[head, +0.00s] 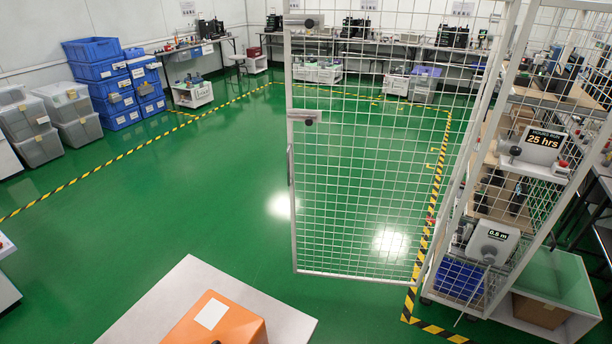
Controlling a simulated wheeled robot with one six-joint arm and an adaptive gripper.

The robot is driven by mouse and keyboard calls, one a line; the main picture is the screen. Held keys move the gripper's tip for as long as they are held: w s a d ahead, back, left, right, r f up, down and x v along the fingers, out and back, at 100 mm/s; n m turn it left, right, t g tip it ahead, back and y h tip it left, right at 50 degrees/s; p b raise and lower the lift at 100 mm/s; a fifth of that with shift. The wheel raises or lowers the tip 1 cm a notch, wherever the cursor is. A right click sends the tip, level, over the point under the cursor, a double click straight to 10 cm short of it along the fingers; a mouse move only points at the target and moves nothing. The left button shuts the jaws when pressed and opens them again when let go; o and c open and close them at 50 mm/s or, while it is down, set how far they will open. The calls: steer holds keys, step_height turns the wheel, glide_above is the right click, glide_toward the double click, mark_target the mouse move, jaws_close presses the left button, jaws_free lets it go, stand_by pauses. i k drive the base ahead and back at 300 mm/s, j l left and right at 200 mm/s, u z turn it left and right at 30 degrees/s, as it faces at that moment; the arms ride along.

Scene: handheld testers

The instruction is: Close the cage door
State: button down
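The cage door (293,230) is a tall white wire-mesh panel with a pale metal frame, in the middle of the head view. It stands open, swung out to the left from the mesh cage (490,150) on the right. Grey latch fittings (306,117) sit on its free left edge, with a thin handle (290,165) below them. The door's top runs out of view. The cage holds shelves with testers, including one display reading "25 hrs" (541,146). My gripper is not in view.
Green floor (190,190) is clear left of the door. Yellow-black tape (90,172) marks the floor. Blue crates (100,75) and grey bins (30,125) stand at the left, benches along the back wall. An orange block (225,325) on a pale surface (180,290) shows at the bottom.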

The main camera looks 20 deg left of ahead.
mark_target(507, 33)
steer(key=i+l+u, duration=0.1)
steer(key=u, duration=0.25)
steer(key=i+l+u, duration=0.15)
steer(key=i+u, duration=0.2)
steer(key=i+l+u, duration=0.1)
steer(key=i+l, duration=0.25)
steer(key=i+l+u, duration=0.1)
steer(key=i+l, duration=0.25)
steer(key=l, duration=0.15)
steer(key=i+l+u, duration=0.1)
steer(key=i+l, duration=0.2)
steer(key=l, duration=0.15)
steer(key=i+l+u, duration=0.1)
steer(key=i+l, duration=0.25)
steer(key=l, duration=0.15)
